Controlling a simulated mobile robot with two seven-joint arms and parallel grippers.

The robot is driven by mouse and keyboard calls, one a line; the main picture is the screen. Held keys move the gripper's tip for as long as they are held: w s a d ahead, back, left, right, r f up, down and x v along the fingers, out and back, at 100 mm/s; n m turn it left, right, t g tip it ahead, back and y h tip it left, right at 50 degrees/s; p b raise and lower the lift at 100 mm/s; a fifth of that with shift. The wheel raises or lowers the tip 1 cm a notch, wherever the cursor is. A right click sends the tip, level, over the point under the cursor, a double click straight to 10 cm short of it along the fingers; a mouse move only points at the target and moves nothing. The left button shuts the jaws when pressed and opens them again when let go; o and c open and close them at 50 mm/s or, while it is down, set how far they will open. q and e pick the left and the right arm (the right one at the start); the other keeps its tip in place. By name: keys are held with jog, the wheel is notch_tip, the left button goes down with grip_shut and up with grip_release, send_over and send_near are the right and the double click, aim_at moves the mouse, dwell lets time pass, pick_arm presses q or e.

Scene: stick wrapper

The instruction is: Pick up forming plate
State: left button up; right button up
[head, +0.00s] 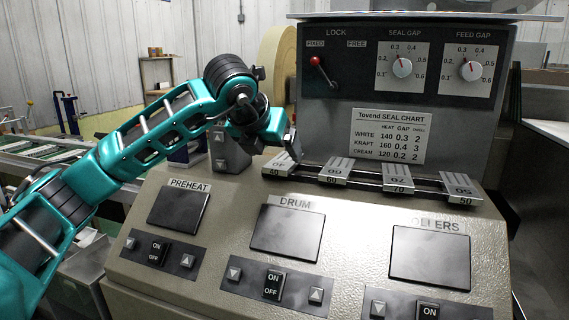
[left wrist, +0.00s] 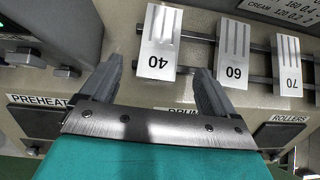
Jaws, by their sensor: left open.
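Several grey metal forming plates sit in a row on a dark rail across the machine in the head view: 40 (head: 279,168), 60 (head: 334,171), 70 (head: 398,177) and 50 (head: 459,189). My left gripper (head: 291,148) is just above the 40 plate at the left end of the row. In the left wrist view, my left gripper (left wrist: 159,67) is open and empty. Its fingers lie either side of the 40 plate's (left wrist: 160,38) lower end; the right finger is close to the 60 plate (left wrist: 233,50). Contact cannot be told. My right gripper is not in view.
Below the rail, the sloped panel carries PREHEAT (head: 179,208), DRUM (head: 287,233) and ROLLERS (head: 430,258) displays with switches. An upright panel (head: 340,125) with a red lock lever (head: 320,68) and two gap dials stands behind the plates. A grey block (head: 228,152) stands left of the rail.

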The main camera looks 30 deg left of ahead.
aim_at(282, 161)
pick_arm(q)
jog(key=x, duration=0.5)
jog(key=shift+w+r, duration=0.1)
jog(key=shift+w, duration=0.05)
pick_arm(e)
jog(key=shift+f, duration=0.1)
pick_arm(q)
jog(key=shift+c, duration=0.3)
jog(key=c, duration=1.3)
pick_arm(e)
jog(key=shift+r, duration=0.2)
pick_arm(q)
jog(key=shift+o, duration=0.2)
jog(key=shift+a+r, duration=0.1)
